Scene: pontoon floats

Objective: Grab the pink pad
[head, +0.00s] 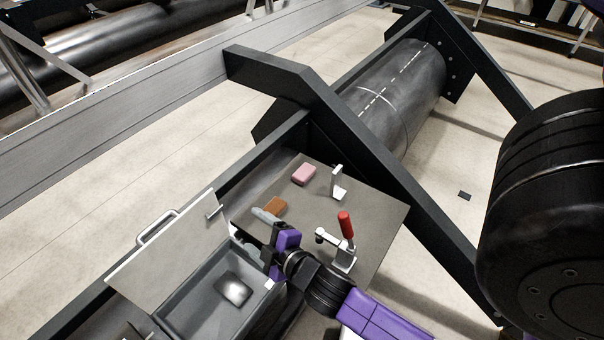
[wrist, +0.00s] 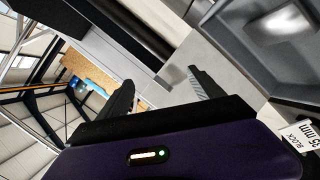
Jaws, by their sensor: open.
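The pink pad (head: 304,174) lies flat on the grey work plate (head: 375,222), near its far edge in the head view. My gripper (head: 268,236) is over the plate's left edge, beside the open box, nearer the camera than the pad and apart from it. In the wrist view my gripper's two dark fingers (wrist: 160,90) stand apart with nothing clearly held between them. The pad is not clearly seen in the wrist view.
A brown block (head: 274,206) lies between my gripper and the pad. A white bracket (head: 338,184) stands right of the pad. A red-handled clamp (head: 345,226) stands right of my gripper. An open grey box (head: 190,318) with its lid (head: 165,255) raised is at left.

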